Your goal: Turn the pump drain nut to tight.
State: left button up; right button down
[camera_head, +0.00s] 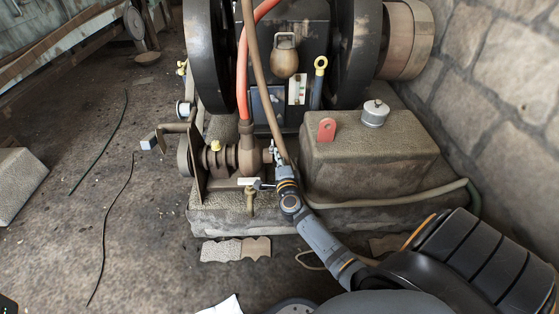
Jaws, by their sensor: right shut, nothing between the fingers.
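The pump (246,154) is a brown metal body on the stone base, with a red hose rising from its top. The drain nut cannot be told apart with certainty. A small brass fitting (250,199) hangs below the pump, with a white lever (249,182) just above it. My right gripper (273,152) is shut and empty at the right end of the pump. Its fingertips are close to the pump's end fitting; whether they touch it cannot be told. My left gripper is not in view.
A stone-like tank (370,155) with a red tag and metal cap stands close to the right of my gripper. Large black flywheels (209,55) stand behind. The floor at left is mostly clear.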

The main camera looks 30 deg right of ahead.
aim_at(269, 156)
jog(key=shift+a+m+g+h+p, duration=0.4)
jog(key=shift+m+g+h+p, duration=0.3)
jog(key=shift+h, duration=0.4)
jog(key=shift+w+a+r, duration=0.1)
jog(key=shift+w+a, duration=0.05)
jog(key=shift+w+a+p, duration=0.2)
jog(key=shift+a+p, duration=0.25)
jog(key=shift+p, duration=0.4)
jog(key=shift+w+a+p, duration=0.25)
jog(key=shift+a+p, duration=0.15)
jog(key=shift+w+a, duration=0.15)
